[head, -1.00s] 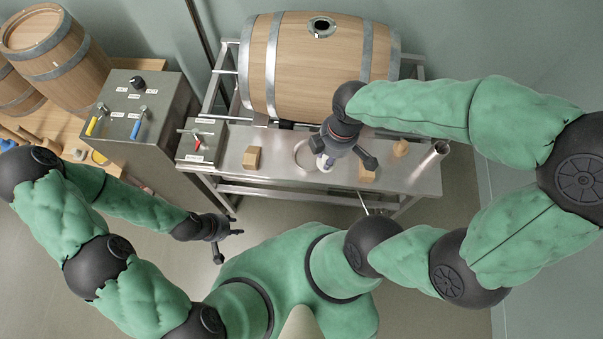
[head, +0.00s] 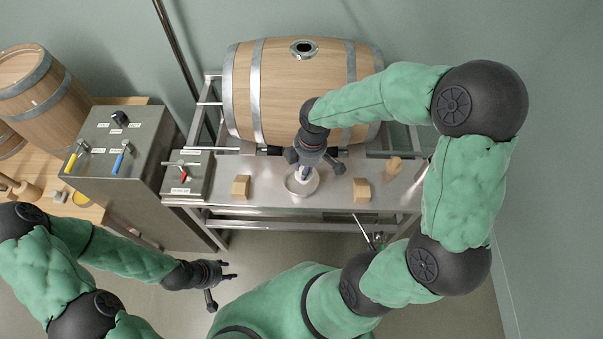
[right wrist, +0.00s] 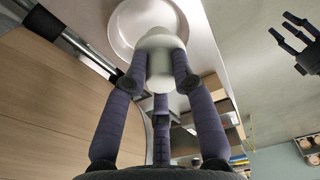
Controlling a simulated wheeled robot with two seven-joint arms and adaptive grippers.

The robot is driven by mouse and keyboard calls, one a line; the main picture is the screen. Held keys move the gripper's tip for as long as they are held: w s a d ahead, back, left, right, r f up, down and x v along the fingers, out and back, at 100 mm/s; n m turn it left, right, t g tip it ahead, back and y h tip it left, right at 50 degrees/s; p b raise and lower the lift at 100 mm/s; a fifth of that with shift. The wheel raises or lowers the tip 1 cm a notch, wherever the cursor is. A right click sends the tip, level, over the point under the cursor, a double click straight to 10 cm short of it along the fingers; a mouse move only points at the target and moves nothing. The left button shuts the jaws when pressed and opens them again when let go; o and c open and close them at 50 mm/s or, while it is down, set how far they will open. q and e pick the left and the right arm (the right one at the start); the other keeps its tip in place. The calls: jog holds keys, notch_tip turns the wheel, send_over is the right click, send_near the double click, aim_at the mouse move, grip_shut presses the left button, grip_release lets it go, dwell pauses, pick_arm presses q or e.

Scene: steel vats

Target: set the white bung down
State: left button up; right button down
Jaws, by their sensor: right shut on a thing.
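The white bung (head: 303,175) is between the fingers of my right gripper (head: 312,163), over a round pale dish (head: 296,191) on the steel bench top. In the right wrist view the bung (right wrist: 160,52) is pinched by the dark fingers of the right gripper (right wrist: 159,88), and the dish (right wrist: 125,22) lies behind its far end. I cannot tell whether the bung touches the dish. My left gripper (head: 222,283) is open and empty, low and left, away from the bench; its spread fingers also show in the right wrist view (right wrist: 298,42).
A wooden barrel (head: 303,95) lies behind the bench (head: 330,187). Wooden blocks stand left (head: 241,186) and right (head: 361,190) of the dish. A wooden piece (head: 393,166) is further right. A small switch box (head: 187,180) and a lever panel (head: 115,150) stand left.

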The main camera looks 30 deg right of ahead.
jog(key=shift+w+d+f+b, duration=0.1)
jog(key=shift+w+f+b, duration=0.2)
jog(key=shift+w+f, duration=0.7)
jog(key=shift+f+b, duration=0.5)
jog(key=shift+f, duration=1.3)
jog(key=shift+f, duration=0.2)
jog(key=c, duration=1)
grip_release()
jog(key=shift+r, duration=0.1)
jog(key=r+p, duration=0.1)
jog(key=r, duration=0.3)
jog(key=r+p, duration=0.1)
jog(key=r, duration=0.3)
jog(key=d+r+p, duration=0.1)
jog(key=r, duration=0.3)
jog(key=shift+s+d+r, duration=0.1)
jog(key=shift+s, duration=0.25)
